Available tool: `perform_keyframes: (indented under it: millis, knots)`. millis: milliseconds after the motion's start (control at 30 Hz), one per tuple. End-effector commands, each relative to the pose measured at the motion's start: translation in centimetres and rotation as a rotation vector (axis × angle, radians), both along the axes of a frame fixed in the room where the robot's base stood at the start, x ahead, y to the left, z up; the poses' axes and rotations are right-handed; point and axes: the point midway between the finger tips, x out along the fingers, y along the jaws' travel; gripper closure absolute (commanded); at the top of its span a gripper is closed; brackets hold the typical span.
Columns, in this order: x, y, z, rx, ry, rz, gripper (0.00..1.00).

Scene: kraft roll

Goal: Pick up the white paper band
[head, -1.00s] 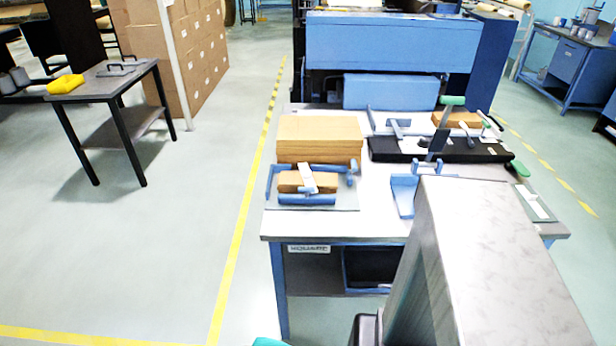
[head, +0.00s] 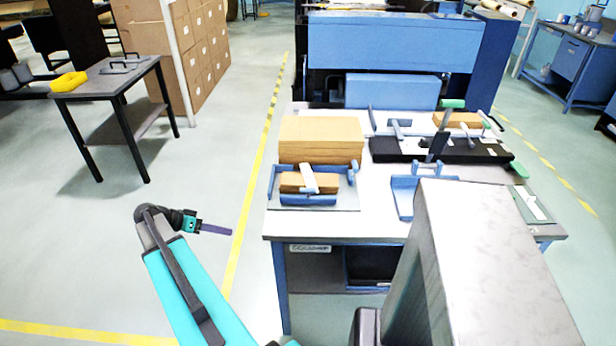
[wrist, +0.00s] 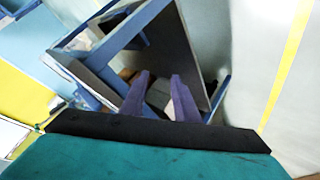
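A white paper strip (head: 309,179) lies across a small brown paper stack (head: 292,183) held in a blue fixture (head: 277,197) at the table's left front. Another white strip (head: 533,204) lies in a flat grey tray at the table's right end. I cannot tell for sure which is the band. My gripper (head: 231,232) hangs over the floor left of the table, apart from both strips. In the wrist view its two purple fingers (wrist: 160,75) are spread with nothing between them. Neither strip can be made out in the wrist view.
The work table (head: 385,224) also holds a taller brown stack (head: 320,140), a black bar (head: 440,151) with clamps and a blue bracket (head: 406,197). A blue machine (head: 392,43) stands behind. A small dark table (head: 108,80) stands left. Floor between them is clear.

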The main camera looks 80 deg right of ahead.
Motion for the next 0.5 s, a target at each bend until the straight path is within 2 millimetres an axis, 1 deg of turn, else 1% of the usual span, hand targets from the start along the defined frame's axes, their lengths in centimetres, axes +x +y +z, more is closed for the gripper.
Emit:
perform_keyframes:
  millis: [33,67,100,167,200,300,400,500]
  knots:
    - [-1.2,-2.3,2.2,-0.066,-0.008,-0.063,0.72]
    - [-1.9,-3.5,3.4,-0.106,-0.012,-0.1,0.72]
    - [-3.0,-4.9,5.1,-0.16,-0.014,-0.15,0.72]
    - [-4.8,-7.0,7.6,-0.244,-0.019,-0.222,0.72]
    - [-6.0,-8.2,9.3,-0.299,-0.021,-0.269,0.72]
    - [-8.9,-10.8,13.1,-0.426,-0.024,-0.374,0.72]
    - [-11.3,-12.5,16.1,-0.527,-0.024,-0.454,0.72]
    - [-13.0,-13.4,18.0,-0.594,-0.022,-0.506,0.72]
